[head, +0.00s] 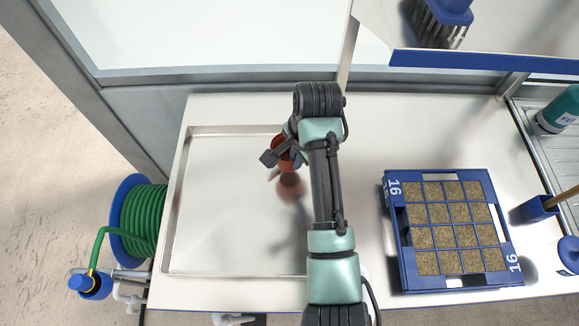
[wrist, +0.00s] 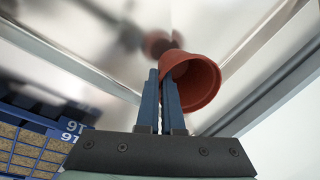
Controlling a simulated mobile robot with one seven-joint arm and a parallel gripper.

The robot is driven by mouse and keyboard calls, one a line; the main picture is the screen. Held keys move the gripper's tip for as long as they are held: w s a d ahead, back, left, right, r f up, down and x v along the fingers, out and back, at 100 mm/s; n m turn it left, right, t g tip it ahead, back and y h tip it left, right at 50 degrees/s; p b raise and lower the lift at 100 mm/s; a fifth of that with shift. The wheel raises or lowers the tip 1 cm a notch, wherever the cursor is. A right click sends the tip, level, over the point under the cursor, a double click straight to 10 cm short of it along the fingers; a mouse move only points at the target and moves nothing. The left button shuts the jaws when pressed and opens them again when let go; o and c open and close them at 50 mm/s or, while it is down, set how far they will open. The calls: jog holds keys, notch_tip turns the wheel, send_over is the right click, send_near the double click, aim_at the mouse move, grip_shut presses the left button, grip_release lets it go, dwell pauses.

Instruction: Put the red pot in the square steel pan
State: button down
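The red pot (head: 286,164) is a small terracotta-coloured pot. In the head view it hangs over the far right part of the square steel pan (head: 215,200), with its blurred reflection in the pan floor below. My gripper (wrist: 160,85) has its two blue fingers close together at the pot's rim, pinching its wall. In the wrist view the pot (wrist: 203,82) is tilted, its open mouth towards the camera, and appears clear of the pan (wrist: 95,72). My arm hides the pan's right edge in the head view.
A blue crate (head: 394,222) of soil-filled cells stands right of my arm. A blue-edged machine part (head: 480,62) with a brush overhangs the back right. A green hose reel (head: 143,220) is beyond the table's left edge. Most of the pan floor is empty.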

aim_at(288, 155)
jog(key=shift+f, duration=2.25)
jog(key=c, duration=1.1)
grip_release()
jog(key=shift+f, duration=0.1)
